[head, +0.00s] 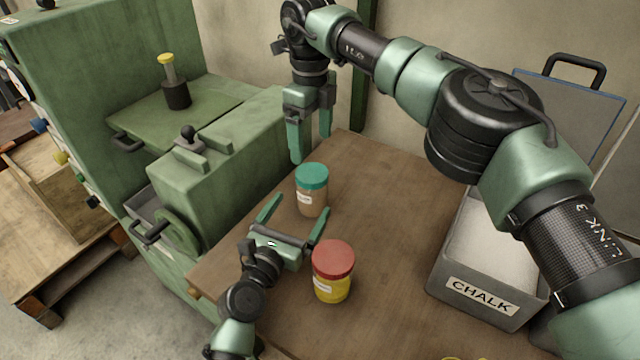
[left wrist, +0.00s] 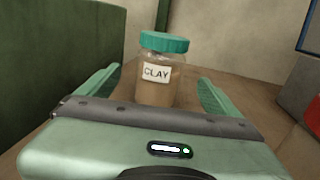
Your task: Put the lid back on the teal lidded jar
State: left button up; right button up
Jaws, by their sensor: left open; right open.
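The teal lidded jar (head: 312,204) is a clear jar with brown contents, standing upright on the wooden table. Its teal lid (head: 312,175) sits on its top; I cannot tell how tightly. In the left wrist view the jar (left wrist: 158,90) is labelled CLAY and its lid (left wrist: 164,42) covers the mouth. My left gripper (head: 301,207) is open and low over the table, its fingers pointing toward the jar and spread to either side of it, not visibly touching. My right gripper (head: 311,146) is open and empty, pointing down above and behind the jar.
A yellow jar with a red lid (head: 333,272) stands close to my left gripper's right finger. A grey box labelled CHALK (head: 480,302) is at the right. A green machine (head: 217,165) borders the table's left. The table middle (head: 395,210) is clear.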

aim_at(312, 188)
pick_arm(q)
jog(key=shift+s+a+r, duration=0.1)
jog(key=shift+s, duration=0.1)
jog(key=shift+x, duration=3.95)
jog(key=shift+c, duration=0.3)
grip_shut()
